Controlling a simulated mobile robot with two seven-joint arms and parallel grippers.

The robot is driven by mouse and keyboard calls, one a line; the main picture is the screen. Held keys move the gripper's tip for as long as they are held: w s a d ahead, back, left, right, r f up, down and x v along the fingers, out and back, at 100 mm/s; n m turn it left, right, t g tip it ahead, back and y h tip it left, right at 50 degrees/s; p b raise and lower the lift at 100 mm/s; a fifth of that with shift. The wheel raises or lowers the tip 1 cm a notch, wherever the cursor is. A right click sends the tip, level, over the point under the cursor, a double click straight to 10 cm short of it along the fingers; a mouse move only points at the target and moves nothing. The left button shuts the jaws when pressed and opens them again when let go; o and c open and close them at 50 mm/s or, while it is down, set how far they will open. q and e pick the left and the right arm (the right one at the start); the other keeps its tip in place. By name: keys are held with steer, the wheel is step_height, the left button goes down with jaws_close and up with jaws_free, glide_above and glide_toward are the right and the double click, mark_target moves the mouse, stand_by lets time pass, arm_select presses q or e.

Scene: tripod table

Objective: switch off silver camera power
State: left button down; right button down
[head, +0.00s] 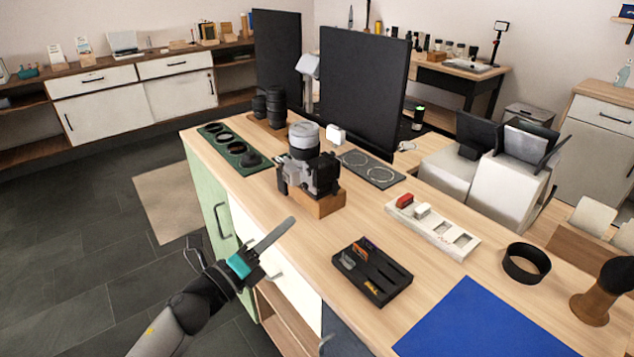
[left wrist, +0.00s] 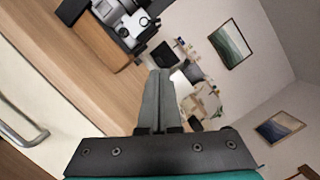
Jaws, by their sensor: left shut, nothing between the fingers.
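The silver camera (head: 318,173) stands on a wooden block (head: 320,203) on the counter, a large pale lens (head: 304,137) at its top. It also shows cut off at the top of the left wrist view (left wrist: 128,17). I cannot make out the power switch. My left gripper (head: 288,222) is shut and empty. It is in front of the counter's near edge, below the camera in the head view and apart from it. Its closed fingers show in the left wrist view (left wrist: 160,76). My right gripper is not in view.
On the counter (head: 300,245) lie a black tray (head: 372,272), a pale tray (head: 433,226) with memory cards, a blue mat (head: 485,325) and a black ring (head: 526,263). A green lens tray (head: 262,166) is left of the camera. A dark screen (head: 363,95) stands behind.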

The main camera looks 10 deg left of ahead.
mark_target(310, 168)
arm_select(q)
steer(key=shift+r, duration=0.1)
steer(key=w+r, duration=0.1)
steer(key=w, duration=0.2)
steer(key=w+d+r, duration=0.1)
steer(key=w, duration=0.3)
steer(key=w+r, duration=0.1)
steer(key=w, duration=0.3)
steer(key=shift+d+r, duration=0.35)
steer(key=shift+d, duration=0.05)
stand_by(0.3)
